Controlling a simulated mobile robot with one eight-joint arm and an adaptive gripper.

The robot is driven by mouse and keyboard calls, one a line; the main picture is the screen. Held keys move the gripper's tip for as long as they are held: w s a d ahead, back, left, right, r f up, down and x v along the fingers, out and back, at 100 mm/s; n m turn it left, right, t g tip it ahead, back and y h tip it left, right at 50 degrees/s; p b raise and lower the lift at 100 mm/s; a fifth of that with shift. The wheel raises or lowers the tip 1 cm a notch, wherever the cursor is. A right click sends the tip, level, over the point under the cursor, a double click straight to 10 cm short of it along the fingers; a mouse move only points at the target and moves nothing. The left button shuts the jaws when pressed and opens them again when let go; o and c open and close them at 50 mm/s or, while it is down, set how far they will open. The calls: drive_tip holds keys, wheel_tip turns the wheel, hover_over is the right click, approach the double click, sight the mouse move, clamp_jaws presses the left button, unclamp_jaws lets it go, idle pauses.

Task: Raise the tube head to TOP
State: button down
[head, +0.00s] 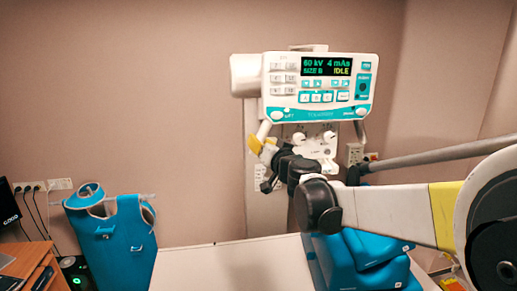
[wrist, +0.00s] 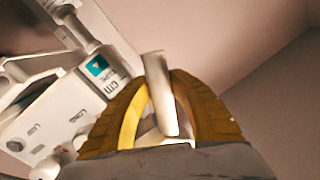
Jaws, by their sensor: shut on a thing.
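The tube head (head: 318,117) is a white unit with a teal-trimmed control panel, in the upper middle of the head view. Its display (head: 327,66) reads 60 kV, 4 mAs, SIZE B and IDLE. A pale handle bar (head: 264,129) slants down from its lower left side. My gripper (head: 256,144), with yellow fingers, is at this bar. In the wrist view my gripper (wrist: 161,82) has its ribbed yellow fingers on both sides of the pale bar (wrist: 158,110), shut on it. A TOP mark cannot be made out.
A white table (head: 215,268) lies below, with blue padded pieces (head: 365,262) at its right. A blue apron (head: 115,240) stands at the left, near a wooden desk (head: 35,265). A grey column (head: 258,205) stands behind the tube head. Wall above is clear.

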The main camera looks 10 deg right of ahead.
drive_tip(key=shift+s, duration=0.1)
drive_tip(key=c, duration=1.2)
unclamp_jaws()
drive_tip(key=shift+s+a, duration=0.1)
drive_tip(key=shift+s, duration=0.1)
drive_tip(key=v, duration=1.2)
